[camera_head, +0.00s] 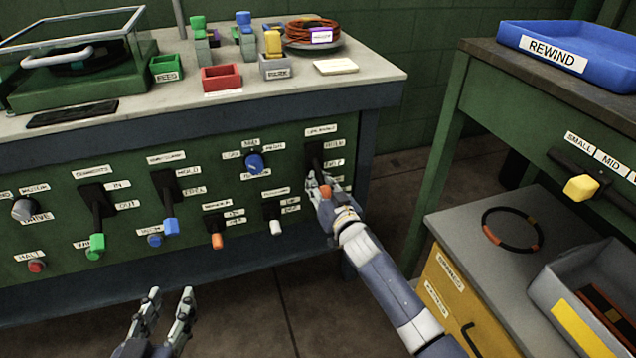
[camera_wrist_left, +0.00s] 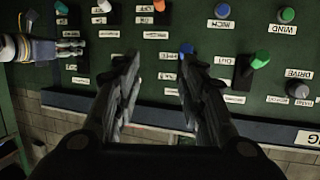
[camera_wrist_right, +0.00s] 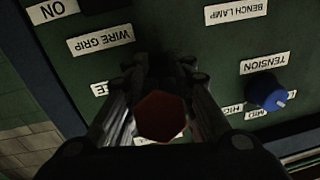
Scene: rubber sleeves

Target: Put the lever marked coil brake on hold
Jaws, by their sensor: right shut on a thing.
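A lever with a blue knob (camera_head: 171,227) hangs down from a dark slot on the green panel, beside labels that seem to read HOLD and FREE. Its heading is too small to read for sure. In the left wrist view its blue knob (camera_wrist_left: 186,48) shows beyond the fingertips. My left gripper (camera_head: 170,294) is open and empty, low in front of the panel. My right gripper (camera_head: 320,186) is shut on the red-orange knob (camera_head: 326,191) of another lever at the panel's right end. The right wrist view shows this knob (camera_wrist_right: 160,115) below the WIRE GRIP label (camera_wrist_right: 100,40).
Neighbouring controls are a green-knobbed lever (camera_head: 97,241), an orange-knobbed lever (camera_head: 217,241), a white-knobbed switch (camera_head: 276,227) and a blue dial (camera_head: 254,163). A yellow cabinet (camera_head: 460,290) stands right of my right arm. Free space lies before the panel's lower middle.

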